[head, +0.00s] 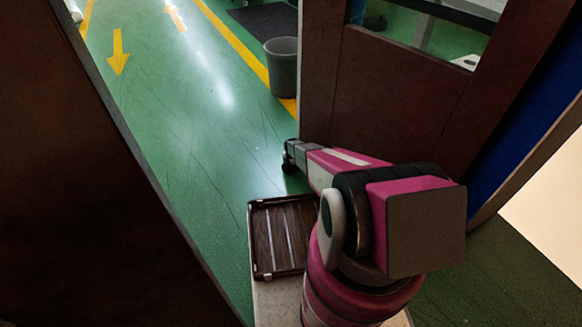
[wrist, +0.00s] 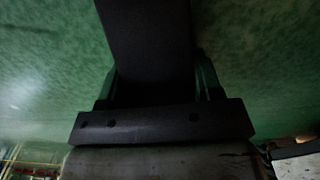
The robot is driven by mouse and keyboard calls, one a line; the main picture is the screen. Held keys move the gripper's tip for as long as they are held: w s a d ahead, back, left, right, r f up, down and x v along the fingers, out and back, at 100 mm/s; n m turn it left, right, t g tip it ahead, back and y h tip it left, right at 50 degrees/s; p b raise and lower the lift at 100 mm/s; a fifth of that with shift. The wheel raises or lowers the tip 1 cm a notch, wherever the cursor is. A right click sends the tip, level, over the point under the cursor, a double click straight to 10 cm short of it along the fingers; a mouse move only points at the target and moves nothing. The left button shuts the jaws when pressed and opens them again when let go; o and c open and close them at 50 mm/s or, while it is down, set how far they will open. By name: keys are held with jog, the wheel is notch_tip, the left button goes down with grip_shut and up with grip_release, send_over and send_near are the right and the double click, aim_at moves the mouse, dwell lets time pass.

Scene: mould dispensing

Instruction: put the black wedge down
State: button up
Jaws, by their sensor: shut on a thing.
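The black wedge (wrist: 148,45) fills the upper middle of the wrist view as a dark, flat-sided block between the fingers. My gripper (wrist: 158,85) is shut on it, one finger on each side. Green floor shows behind the wedge, and no surface is seen touching it. In the head view my gripper (head: 289,161) is reached out low in front of the brown panel's edge. The wedge is too small and dark there to make out clearly. Its far end is cut off by the wrist view's top edge.
A dark-rimmed brown tray (head: 254,240) with light strips lies just left of my arm. A brown panel with a window (head: 400,95) stands right, another dark panel (head: 70,200) left. A grey bin (head: 283,70) stands beyond. The green floor (head: 190,130) between is open.

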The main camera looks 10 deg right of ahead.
jog(key=shift+f, duration=0.15)
jog(key=o, duration=1.1)
jog(key=shift+o, duration=0.2)
notch_tip(320, 180, up, 12)
jog(key=shift+s, duration=0.1)
jog(key=s+r+m, duration=1.2)
jog(key=s+r, duration=0.6)
jog(key=r, duration=0.3)
jog(key=s+r+m, duration=1.2)
jog(key=s+r, duration=0.7)
jog(key=r, duration=0.2)
jog(key=shift+r, duration=0.4)
